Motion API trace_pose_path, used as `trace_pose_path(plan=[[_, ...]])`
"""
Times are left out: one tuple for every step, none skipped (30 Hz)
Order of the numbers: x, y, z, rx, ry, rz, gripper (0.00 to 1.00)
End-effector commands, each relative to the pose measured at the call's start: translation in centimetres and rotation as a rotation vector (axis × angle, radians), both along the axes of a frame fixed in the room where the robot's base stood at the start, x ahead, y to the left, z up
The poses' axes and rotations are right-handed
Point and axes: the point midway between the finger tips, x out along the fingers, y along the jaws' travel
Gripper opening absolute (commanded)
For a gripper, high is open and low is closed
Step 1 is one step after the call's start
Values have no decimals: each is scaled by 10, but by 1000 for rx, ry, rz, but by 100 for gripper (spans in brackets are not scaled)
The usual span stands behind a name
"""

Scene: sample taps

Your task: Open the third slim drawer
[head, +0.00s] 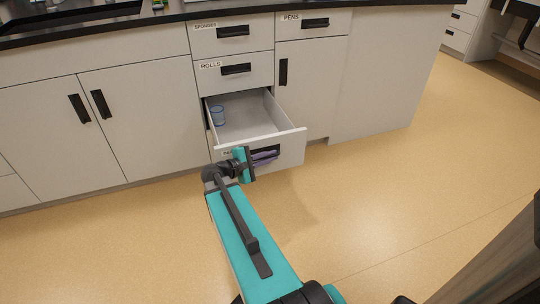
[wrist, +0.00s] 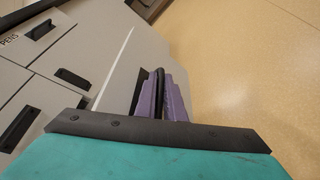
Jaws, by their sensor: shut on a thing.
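The third slim drawer (head: 285,144) is pulled well out from the cabinet, below the drawers labelled SPONGES (head: 232,36) and ROLLS (head: 235,72). In the wrist view the purple fingers (wrist: 162,98) are close together around the dark handle bar. My gripper hides part of the drawer's label and handle.
Cabinet doors (head: 105,120) stand shut to the left, and a shut door (head: 312,85) is to the right under the PENS drawer (head: 313,24). The tan floor (head: 400,190) is clear in front and to the right. A dark countertop runs above.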

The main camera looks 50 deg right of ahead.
Motion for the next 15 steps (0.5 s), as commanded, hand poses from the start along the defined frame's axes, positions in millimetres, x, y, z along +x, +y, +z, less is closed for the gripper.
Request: trace_pose_path(plan=[[1,1,-1,4,-6,2,0],[2,1,-1,4,-7,2,0],[1,0,-1,4,-7,2,0],[1,0,-1,5,-7,2,0],[1,0,-1,6,-7,3,0],[1,-1,-1,5,-8,2,0],[1,-1,-1,5,-8,2,0],[1,-1,-1,5,-8,2,0],[1,-2,-1,6,-8,2,14],[1,-2,-1,6,-8,1,16],[1,-2,-1,6,-8,1,16],[0,-3,-1,5,-8,0,16],[0,-3,-1,5,-7,-1,16],[0,-3,-1,5,-6,0,16],[0,-3,-1,5,-6,-1,16]])
